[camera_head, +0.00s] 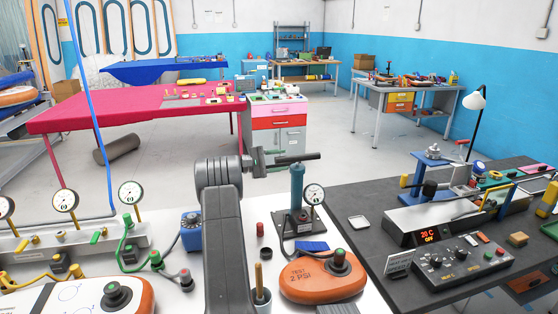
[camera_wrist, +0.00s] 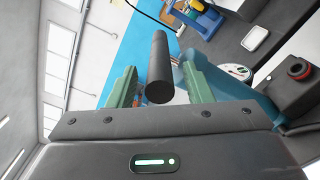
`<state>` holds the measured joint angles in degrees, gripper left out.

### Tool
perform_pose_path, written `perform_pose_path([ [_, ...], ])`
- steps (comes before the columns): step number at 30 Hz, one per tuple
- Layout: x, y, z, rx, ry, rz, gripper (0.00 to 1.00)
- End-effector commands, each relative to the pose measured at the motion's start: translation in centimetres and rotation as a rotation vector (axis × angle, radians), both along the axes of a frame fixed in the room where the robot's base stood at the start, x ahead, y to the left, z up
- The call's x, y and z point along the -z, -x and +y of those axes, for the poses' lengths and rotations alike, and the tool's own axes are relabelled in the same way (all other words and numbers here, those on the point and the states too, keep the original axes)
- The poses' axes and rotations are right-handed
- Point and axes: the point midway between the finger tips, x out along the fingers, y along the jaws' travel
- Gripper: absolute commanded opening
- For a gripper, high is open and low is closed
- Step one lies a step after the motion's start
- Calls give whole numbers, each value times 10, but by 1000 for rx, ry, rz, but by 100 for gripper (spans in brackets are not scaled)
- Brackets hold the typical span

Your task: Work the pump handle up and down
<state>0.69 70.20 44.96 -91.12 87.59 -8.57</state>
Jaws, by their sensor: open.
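The pump has an upright teal cylinder (camera_head: 297,186) on a dark base, with a black bar handle (camera_head: 300,158) across its top. My gripper (camera_head: 274,161) is beside the handle's left end, at about its height. In the wrist view the black handle (camera_wrist: 159,65) shows end-on between the two green fingers of my gripper (camera_wrist: 159,84). The fingers are open, with a gap visible on each side of the handle. Part of the teal pump body (camera_wrist: 255,100) shows to the right, partly hidden by my gripper.
A round gauge (camera_head: 314,194) stands beside the pump. An orange "TEST 2 PSI" board (camera_head: 322,288) lies in front. A cup with a wooden stick (camera_head: 260,295) and a red cylinder (camera_head: 260,229) stand near my arm. A grey control box (camera_head: 462,262) is to the right.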

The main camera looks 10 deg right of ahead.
Motion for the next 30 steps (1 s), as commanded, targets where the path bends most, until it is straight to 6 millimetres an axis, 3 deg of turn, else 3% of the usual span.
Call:
perform_pose_path([
  [5,0,0,0,0,0,0,46],
  [12,0,0,0,0,0,0,3],
  [13,0,0,0,0,0,0,0],
  [20,-4,0,0,0,0,-1,0],
  [23,-22,0,0,1,0,-4,0],
  [30,-96,0,0,0,1,-6,0],
])
